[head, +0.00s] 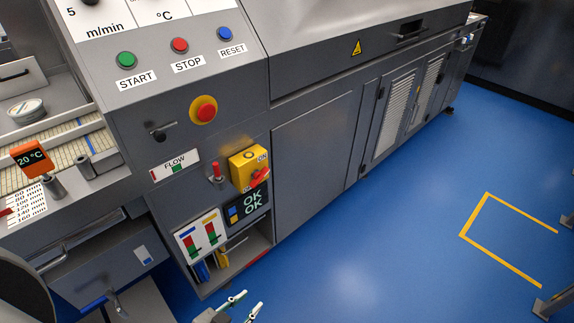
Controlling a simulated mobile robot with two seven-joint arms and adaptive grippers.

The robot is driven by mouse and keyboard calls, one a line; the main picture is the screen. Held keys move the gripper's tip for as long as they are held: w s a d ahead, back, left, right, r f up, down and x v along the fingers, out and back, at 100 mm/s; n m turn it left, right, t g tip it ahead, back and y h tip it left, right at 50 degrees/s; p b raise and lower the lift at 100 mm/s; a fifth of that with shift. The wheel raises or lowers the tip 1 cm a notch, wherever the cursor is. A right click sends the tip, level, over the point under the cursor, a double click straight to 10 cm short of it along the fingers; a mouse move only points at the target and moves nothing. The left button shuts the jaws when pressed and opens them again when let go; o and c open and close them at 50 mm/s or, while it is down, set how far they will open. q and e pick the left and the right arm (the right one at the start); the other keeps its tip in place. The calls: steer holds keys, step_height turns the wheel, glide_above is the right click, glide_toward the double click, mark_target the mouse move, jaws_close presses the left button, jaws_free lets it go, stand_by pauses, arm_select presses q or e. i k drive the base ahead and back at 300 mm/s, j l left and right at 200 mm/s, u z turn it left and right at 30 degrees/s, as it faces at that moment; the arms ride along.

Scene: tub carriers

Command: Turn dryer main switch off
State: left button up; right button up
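The dryer main switch (249,167) is a yellow box with a red rotary handle (259,177) on the lower right of the grey control panel. An "ON" label shows at its upper right; the red handle lies slanted on the lower part of its face, and its exact setting is hard to read. My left gripper (253,299) shows at the bottom edge, below the switch and apart from it. Its two pale fingers are spread with nothing seen between them. My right gripper is not in view.
A red lever (216,170) stands just left of the switch, and an "OK OK" display (248,204) sits below it. A red-and-yellow stop button (203,110) is above. An open shelf (240,250) lies under the panel.

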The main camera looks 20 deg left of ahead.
mark_target(257, 176)
steer(key=i+l+z, duration=0.1)
steer(key=i+z, duration=0.6)
steer(key=i+j+z, duration=0.1)
steer(key=i+z, duration=0.5)
steer(key=i, duration=0.3)
steer(key=i+z, duration=0.3)
steer(key=i, duration=0.25)
steer(key=u, duration=3.1)
